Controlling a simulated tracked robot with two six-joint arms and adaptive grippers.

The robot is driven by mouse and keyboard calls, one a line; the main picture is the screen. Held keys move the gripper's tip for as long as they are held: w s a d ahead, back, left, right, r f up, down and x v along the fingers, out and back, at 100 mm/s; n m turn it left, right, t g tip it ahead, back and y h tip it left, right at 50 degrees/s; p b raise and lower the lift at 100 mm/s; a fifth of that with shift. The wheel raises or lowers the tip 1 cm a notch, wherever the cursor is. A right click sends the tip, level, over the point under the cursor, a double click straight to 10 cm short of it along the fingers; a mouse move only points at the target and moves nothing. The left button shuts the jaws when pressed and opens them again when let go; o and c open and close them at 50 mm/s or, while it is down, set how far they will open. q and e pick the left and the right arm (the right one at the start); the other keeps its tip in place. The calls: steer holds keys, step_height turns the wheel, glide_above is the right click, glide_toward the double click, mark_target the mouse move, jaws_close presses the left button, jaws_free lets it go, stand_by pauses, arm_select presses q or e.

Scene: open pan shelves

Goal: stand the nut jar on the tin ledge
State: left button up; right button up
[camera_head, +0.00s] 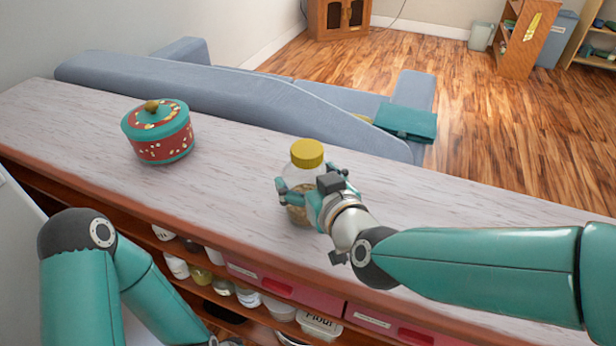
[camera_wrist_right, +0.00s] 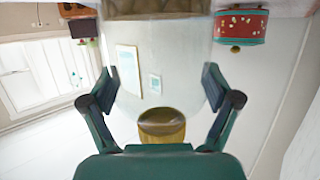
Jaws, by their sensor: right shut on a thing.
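The nut jar (camera_head: 307,172) is clear with a yellow lid and brown contents low down. It is upright at the ledge (camera_head: 225,175), a long pale wood-grain top; I cannot tell whether its base touches. My right gripper (camera_head: 303,196) is shut on the jar's side. In the right wrist view the picture is inverted: the jar (camera_wrist_right: 160,65) is between the fingers (camera_wrist_right: 160,92), its lid (camera_wrist_right: 162,126) towards the bottom. A red and teal round tin (camera_head: 159,133) stands on the ledge to the left.
Lower shelves hold several jars (camera_head: 222,285) and red drawers (camera_head: 283,287) under the ledge. A blue sofa (camera_head: 230,95) stands behind it. The ledge is clear between tin and jar.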

steer(key=shift+f, duration=0.1)
stand_by(0.3)
steer(key=o, duration=1.4)
steer(key=shift+f, duration=0.15)
steer(key=shift+s, duration=0.15)
steer(key=shift+s+d+r, duration=0.2)
steer(key=shift+s+r, duration=0.1)
steer(key=shift+s, duration=0.15)
steer(key=shift+p+v, duration=1.25)
steer(key=shift+v, duration=2.15)
steer(key=shift+w, duration=0.1)
